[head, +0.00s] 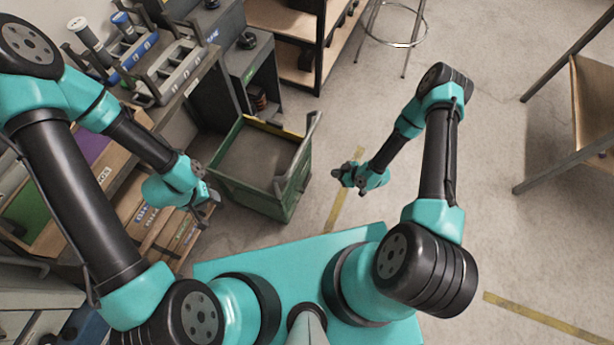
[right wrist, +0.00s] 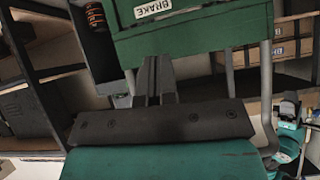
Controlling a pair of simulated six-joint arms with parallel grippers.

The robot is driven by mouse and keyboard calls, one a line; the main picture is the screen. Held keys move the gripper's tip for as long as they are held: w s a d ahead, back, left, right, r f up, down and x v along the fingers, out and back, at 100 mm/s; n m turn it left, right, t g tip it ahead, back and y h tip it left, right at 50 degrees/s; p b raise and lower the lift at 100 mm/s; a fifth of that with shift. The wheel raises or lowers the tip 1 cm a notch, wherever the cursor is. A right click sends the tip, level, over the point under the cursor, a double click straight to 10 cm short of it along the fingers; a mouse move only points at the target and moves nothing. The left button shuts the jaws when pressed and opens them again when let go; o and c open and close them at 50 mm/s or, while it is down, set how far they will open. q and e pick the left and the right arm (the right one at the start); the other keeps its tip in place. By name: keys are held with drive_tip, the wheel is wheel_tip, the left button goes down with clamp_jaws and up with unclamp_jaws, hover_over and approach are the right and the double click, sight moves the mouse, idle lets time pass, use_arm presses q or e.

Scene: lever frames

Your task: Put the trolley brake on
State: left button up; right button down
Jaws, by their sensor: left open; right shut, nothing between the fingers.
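The green trolley (head: 238,192) stands on the floor in the middle of the head view, a deep box with an open top. A grey bar (head: 299,150) runs along its right side. In the right wrist view the trolley's green panel (right wrist: 200,33) fills the top, with a white BRAKE label (right wrist: 153,8). My right gripper (head: 341,177) is right of the trolley, apart from it, shut and empty; its fingers (right wrist: 154,78) point toward the panel. My left gripper (head: 212,197) is open at the trolley's near left corner; whether it touches is unclear.
A workbench with grey racks (head: 175,70) and boxes lines the left. A brown shelf (head: 300,45) and a stool (head: 398,42) stand at the back. A table (head: 590,95) is at far right. The floor (head: 500,235) right of my right arm is clear.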

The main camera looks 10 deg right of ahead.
sight(306, 183)
drive_tip(key=shift+a+f+n+y, duration=0.3)
drive_tip(key=shift+a+f+n, duration=0.1)
drive_tip(key=shift+f+n, duration=0.15)
drive_tip(key=shift+w, duration=0.1)
drive_tip(key=d+f+x, duration=0.1)
drive_tip(key=f+x, duration=0.1)
drive_tip(key=x, duration=1)
drive_tip(key=shift+s+f, duration=0.2)
drive_tip(key=shift+f, duration=0.15)
